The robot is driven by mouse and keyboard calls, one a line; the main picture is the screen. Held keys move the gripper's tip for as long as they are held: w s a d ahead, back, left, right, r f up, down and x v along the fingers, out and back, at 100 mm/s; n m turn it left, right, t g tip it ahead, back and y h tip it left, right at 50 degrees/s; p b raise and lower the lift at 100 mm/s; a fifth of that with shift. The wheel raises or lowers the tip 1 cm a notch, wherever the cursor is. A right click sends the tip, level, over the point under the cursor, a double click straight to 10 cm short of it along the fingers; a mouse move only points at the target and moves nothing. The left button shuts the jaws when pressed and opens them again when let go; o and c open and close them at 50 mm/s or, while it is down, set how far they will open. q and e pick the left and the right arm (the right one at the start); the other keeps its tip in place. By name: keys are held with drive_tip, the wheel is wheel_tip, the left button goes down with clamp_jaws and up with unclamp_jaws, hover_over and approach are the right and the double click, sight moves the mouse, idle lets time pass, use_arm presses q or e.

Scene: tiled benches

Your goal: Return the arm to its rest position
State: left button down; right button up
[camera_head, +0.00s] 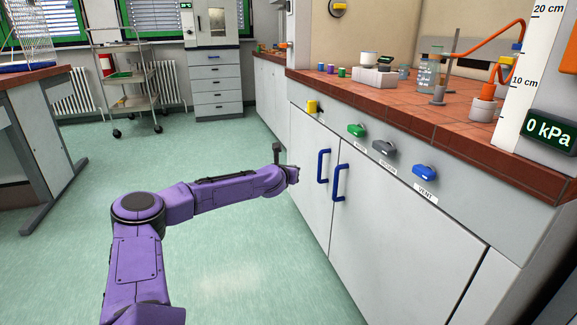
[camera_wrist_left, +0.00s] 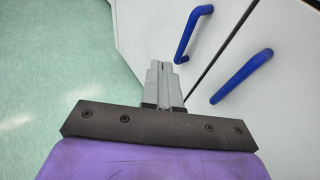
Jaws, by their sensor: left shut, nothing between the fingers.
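My purple left arm reaches in from the lower left in the head view. Its gripper (camera_head: 293,174) is at the cabinet front, just left of the blue door handles. In the left wrist view the gripper (camera_wrist_left: 163,66) shows grey fingers shut together with nothing between them. The left blue handle (camera_wrist_left: 192,32) is close beyond the fingertips there, and I cannot tell if they touch. The right blue handle (camera_wrist_left: 242,76) is clear of the fingers. My right gripper is in neither view.
White cabinet doors (camera_head: 395,235) stand under a red tiled bench (camera_head: 400,110). Green, grey and blue knobs, the blue one (camera_head: 425,171) marked VENT, stick out above the doors. A trolley (camera_head: 122,75) and drawer unit (camera_head: 216,90) stand at the back. Green floor (camera_head: 230,240) is open around the arm.

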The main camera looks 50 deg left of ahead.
use_arm(q)
drive_tip(key=shift+s+a+r, duration=0.1)
drive_tip(key=shift+s+a, duration=0.05)
drive_tip(key=shift+s, duration=0.25)
